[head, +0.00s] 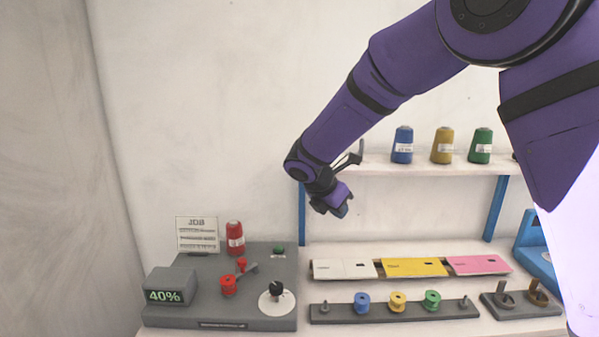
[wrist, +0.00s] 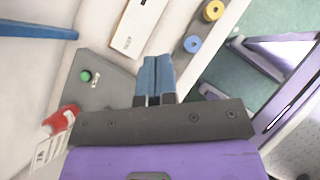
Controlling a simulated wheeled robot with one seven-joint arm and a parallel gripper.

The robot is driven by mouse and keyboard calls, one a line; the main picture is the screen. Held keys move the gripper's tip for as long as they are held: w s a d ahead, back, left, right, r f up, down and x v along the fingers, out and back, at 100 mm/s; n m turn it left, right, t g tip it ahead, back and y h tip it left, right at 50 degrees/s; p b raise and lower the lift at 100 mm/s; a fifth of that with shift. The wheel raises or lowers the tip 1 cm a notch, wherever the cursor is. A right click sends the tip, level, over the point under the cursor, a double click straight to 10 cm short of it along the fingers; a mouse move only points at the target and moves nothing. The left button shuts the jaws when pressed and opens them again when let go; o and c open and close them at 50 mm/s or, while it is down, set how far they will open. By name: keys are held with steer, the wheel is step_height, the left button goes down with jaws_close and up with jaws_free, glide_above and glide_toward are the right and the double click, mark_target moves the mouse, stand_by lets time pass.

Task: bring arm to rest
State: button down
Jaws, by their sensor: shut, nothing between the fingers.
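My arm is purple and reaches in from the upper right in the head view. My gripper (head: 340,210) hangs in the air in front of the shelf post, above the gap between the grey machine base and the card row. In the wrist view its blue fingers (wrist: 156,78) are together with nothing between them. It touches nothing that I can see.
The grey machine base (head: 200,285) holds a red thread cone (head: 235,238), a 40% display (head: 168,291) and a dial (head: 276,298). A bobbin rack (head: 460,307) and cards (head: 415,267) lie right. Thread cones (head: 402,145) stand on the shelf (head: 430,168).

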steer(key=s+d+r+m+y, duration=0.3)
steer(key=s+d+r+m, duration=0.95)
steer(key=s+d, duration=0.25)
steer(key=s+d+r+m+y, duration=0.1)
steer(key=s+d+m, duration=0.1)
steer(key=s+m, duration=0.4)
steer(key=s+d+r+m+t+y, duration=0.1)
steer(key=s+d+m, duration=0.2)
steer(key=s+m, duration=0.4)
steer(key=s, duration=0.7)
steer(key=shift+s+d+y, duration=0.35)
steer(key=shift+s+y, duration=0.05)
